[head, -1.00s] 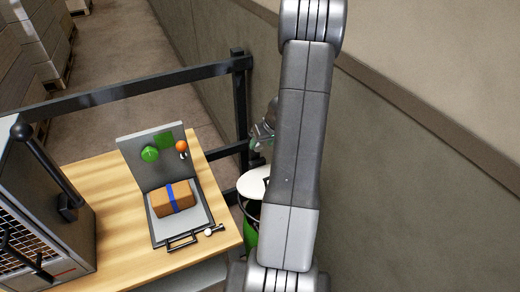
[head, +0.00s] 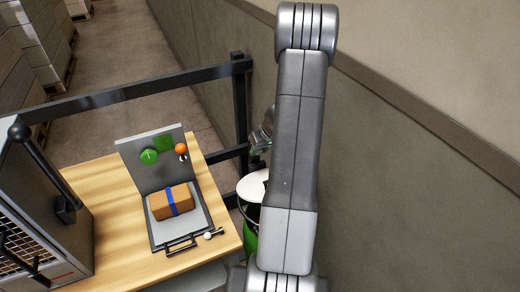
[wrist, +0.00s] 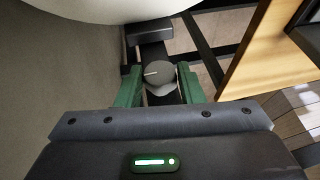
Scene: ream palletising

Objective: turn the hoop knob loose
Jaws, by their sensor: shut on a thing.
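The hoop knob (wrist: 160,74) is a round grey knob with a pale line on its face, in the middle of the wrist view. My gripper (wrist: 159,84) has its green fingers on either side of the knob and is shut on it. The pale line points left. In the head view my gripper (head: 262,136) shows only in part beside the wall, and my arm hides the rest. The knob cannot be made out there. A green bin (head: 250,238) with a white lid (head: 252,185) stands just below, partly behind my arm.
A wooden table (head: 110,215) stands left of the bin. It bears a grey stand (head: 150,160) with a green knob, an orange ball and a strapped brown parcel (head: 171,202). A black rail (head: 150,88) runs behind, and a wall (head: 420,190) is close on the right.

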